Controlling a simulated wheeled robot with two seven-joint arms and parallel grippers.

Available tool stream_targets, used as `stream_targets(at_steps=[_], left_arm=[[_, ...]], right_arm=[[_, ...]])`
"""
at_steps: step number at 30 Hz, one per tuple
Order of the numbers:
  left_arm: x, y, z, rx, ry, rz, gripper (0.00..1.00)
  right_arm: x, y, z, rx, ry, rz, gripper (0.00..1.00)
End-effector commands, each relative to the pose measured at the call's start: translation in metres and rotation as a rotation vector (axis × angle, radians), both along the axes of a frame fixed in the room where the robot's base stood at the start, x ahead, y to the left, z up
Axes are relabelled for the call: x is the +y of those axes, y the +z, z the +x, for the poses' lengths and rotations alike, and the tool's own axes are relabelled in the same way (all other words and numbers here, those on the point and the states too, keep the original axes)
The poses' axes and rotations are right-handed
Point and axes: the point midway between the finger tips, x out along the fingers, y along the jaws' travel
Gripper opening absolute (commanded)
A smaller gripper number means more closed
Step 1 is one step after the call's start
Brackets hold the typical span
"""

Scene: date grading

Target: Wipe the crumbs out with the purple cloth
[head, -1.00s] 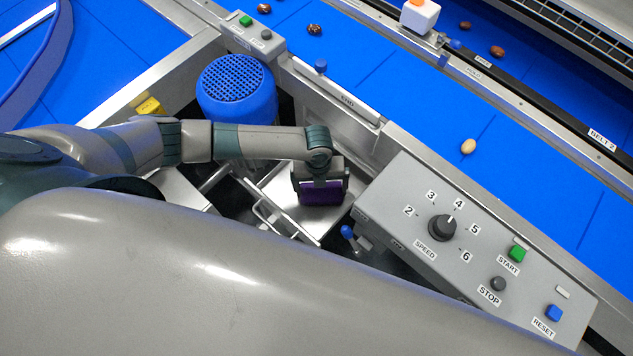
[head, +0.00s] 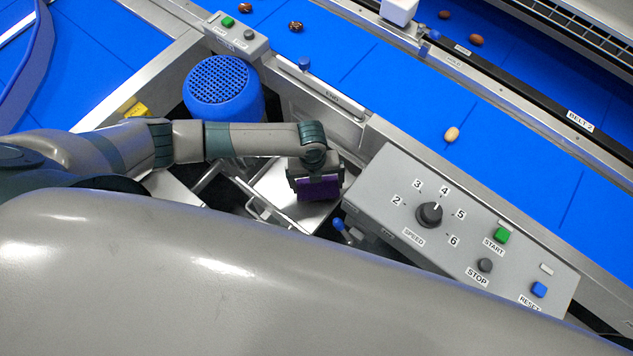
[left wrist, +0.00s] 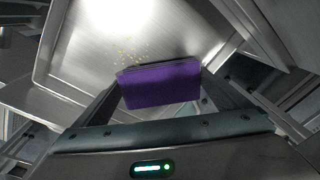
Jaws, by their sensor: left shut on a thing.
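The purple cloth (head: 319,188) is held in my left gripper (head: 316,183), over a shiny metal tray (head: 275,180) with a wire handle. In the left wrist view the cloth (left wrist: 162,85) sits between the two fingers of my left gripper (left wrist: 160,90). The crumbs (left wrist: 130,56) are small yellow specks on the tray's metal floor (left wrist: 85,60), just beyond the cloth's upper left edge. I cannot tell whether the cloth touches the floor. The crumbs are too small to see in the head view. My right gripper is not in view.
A grey control panel (head: 380,190) with a speed knob (head: 429,213) stands right of the tray. A blue perforated cylinder (head: 222,90) is behind my left forearm. A blue belt (head: 400,90) carrying several dates runs beyond. A blue-tipped lever (head: 338,224) is close by the tray.

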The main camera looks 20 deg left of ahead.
Motion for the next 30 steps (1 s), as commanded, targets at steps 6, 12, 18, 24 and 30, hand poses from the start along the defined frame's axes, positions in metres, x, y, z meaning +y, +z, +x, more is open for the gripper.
stream_targets(at_steps=[6, 12, 18, 24, 30], left_arm=[[-0.002, 0.024, 0.001, -0.002, -0.002, -0.002, 0.62], [0.000, 0.036, 0.002, -0.003, -0.001, 0.001, 0.62], [0.001, 0.037, 0.002, -0.003, -0.001, 0.003, 0.62], [0.002, 0.037, 0.002, -0.004, 0.000, 0.004, 0.62], [0.002, 0.047, 0.003, -0.005, 0.000, 0.004, 0.62]], right_arm=[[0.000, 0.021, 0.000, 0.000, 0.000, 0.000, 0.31], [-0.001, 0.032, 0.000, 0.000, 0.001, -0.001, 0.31], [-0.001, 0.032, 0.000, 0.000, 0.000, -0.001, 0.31], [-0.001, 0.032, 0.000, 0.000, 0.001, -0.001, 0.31], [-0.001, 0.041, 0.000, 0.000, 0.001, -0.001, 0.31]])
